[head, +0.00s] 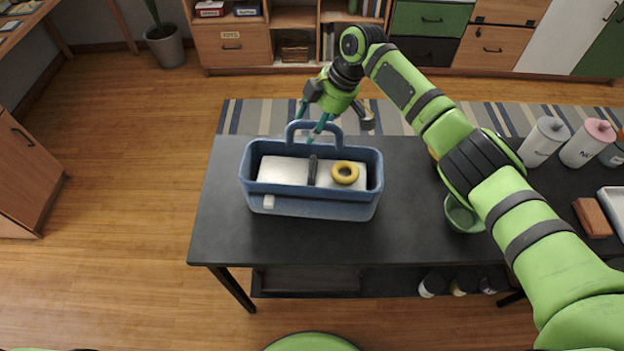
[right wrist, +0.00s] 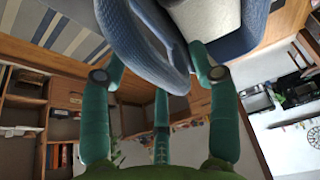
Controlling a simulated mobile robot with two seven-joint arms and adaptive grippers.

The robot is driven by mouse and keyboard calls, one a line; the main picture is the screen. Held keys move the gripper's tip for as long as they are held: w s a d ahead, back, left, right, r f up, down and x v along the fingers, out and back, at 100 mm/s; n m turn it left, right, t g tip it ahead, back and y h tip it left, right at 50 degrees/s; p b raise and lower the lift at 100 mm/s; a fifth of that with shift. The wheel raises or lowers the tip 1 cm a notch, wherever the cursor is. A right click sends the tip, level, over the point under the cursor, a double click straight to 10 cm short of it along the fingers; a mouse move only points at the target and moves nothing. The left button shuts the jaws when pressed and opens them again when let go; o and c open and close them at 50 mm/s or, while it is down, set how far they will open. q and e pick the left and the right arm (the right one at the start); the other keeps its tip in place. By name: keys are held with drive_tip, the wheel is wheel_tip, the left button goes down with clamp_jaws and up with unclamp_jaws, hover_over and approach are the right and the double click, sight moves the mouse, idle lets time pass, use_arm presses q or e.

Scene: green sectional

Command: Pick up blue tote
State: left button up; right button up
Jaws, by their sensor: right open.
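The blue tote (head: 312,208) stands upright on the dark table, with its arched handle at the far side. It holds white flat items, a dark upright piece and a yellow ring (head: 345,172). My right gripper (head: 314,118) is open at the handle, coming from the far side, its teal fingers close to the arch. In the right wrist view the tote's handle (right wrist: 140,45) reaches in between the spread fingers of the gripper (right wrist: 157,75). Whether any finger touches it I cannot tell. My left gripper is not in view.
The dark table (head: 225,235) has free room left of the tote. A green bowl (head: 463,215) stands to its right, partly behind my right arm. White and pink-topped containers (head: 588,143) and a brown block (head: 592,218) stand farther right. Shelves line the back wall.

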drive_tip(key=shift+f, duration=0.1)
idle(0.3)
clamp_jaws()
